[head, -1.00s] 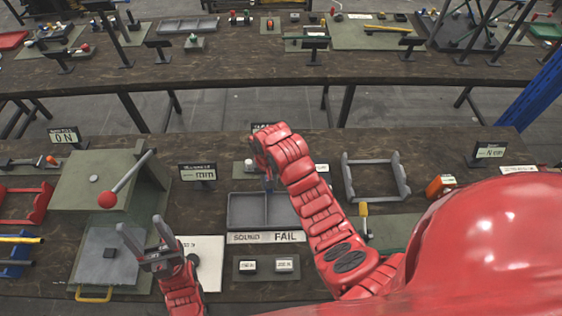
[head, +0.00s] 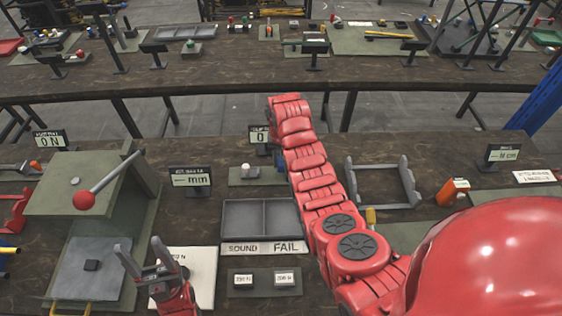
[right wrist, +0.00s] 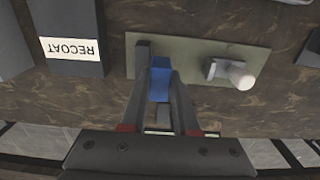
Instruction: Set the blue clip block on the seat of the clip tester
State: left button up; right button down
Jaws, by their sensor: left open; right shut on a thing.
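The blue clip block (right wrist: 160,79) is between the fingers of my right gripper (right wrist: 160,88), which is shut on it. In the right wrist view the block is over the green plate of the clip tester (right wrist: 200,55), beside a small dark upright post. I cannot tell whether it touches the seat. A white-tipped knob stands on the plate to the right. My left gripper (head: 139,246) is open and empty, low at the left.
A grey two-part tray (head: 243,218) with SOUND and FAIL labels lies in front of the tester. A green press with a red-balled lever (head: 84,200) stands at left. A grey cradle (head: 382,187) is at right. A RECOAT sign (right wrist: 70,50) is near the tester.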

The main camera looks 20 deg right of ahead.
jog(key=shift+f, duration=0.55)
jog(key=shift+f, duration=0.15)
